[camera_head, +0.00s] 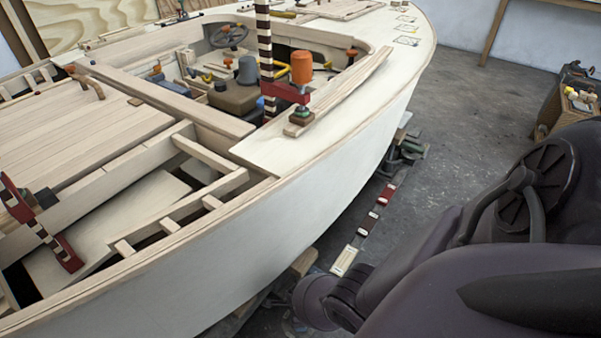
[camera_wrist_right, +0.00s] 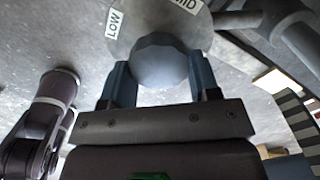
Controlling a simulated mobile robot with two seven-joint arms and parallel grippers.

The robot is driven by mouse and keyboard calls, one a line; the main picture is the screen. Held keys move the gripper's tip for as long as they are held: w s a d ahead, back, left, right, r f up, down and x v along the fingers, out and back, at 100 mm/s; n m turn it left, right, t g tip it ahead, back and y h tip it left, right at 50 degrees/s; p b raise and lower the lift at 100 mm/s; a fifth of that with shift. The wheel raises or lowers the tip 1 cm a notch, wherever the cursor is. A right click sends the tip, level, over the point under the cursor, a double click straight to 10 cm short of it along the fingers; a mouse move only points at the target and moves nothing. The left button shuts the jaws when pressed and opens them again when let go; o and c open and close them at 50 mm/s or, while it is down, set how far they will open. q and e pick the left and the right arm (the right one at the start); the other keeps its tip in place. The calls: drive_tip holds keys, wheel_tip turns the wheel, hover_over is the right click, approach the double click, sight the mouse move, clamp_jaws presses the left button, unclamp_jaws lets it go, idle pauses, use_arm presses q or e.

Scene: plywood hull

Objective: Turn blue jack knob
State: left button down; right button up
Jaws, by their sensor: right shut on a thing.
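In the right wrist view, a faceted knob (camera_wrist_right: 162,60) that looks blue-grey rather than clearly blue sits in front of a round grey plate (camera_wrist_right: 133,18) marked LOW and MID. My right gripper (camera_wrist_right: 160,78) is shut on this knob, with one bluish finger against each side. The knob's far side and the rest of the plate are cut off or hidden. In the head view my right arm fills the lower right, and its gripper and the knob do not show. My left gripper is in neither view.
The pale wooden boat hull (camera_head: 290,215) fills the left and middle of the head view. Red-and-striped clamps (camera_head: 287,92) stand on it. Coloured blocks (camera_head: 367,224) lie on the grey floor beside it. A cart (camera_head: 566,100) stands at the right; open floor (camera_head: 475,95) lies between.

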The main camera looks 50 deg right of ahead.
drive_tip(key=shift+s, duration=0.15)
drive_tip(key=o, duration=0.9)
drive_tip(key=shift+r, duration=0.1)
drive_tip(key=shift+w+r, duration=0.25)
drive_tip(key=shift+w+r+p, duration=0.25)
drive_tip(key=shift+r+p, duration=0.65)
drive_tip(key=shift+r, duration=0.25)
use_arm(q)
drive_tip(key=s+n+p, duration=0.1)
drive_tip(key=p, duration=0.1)
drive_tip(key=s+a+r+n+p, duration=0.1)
drive_tip(key=p, duration=0.2)
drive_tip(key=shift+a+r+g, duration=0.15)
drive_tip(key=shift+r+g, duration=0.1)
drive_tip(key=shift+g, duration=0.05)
use_arm(e)
drive_tip(key=r, duration=0.5)
drive_tip(key=s+r, duration=0.1)
drive_tip(key=r, duration=0.1)
drive_tip(key=shift+r, duration=0.35)
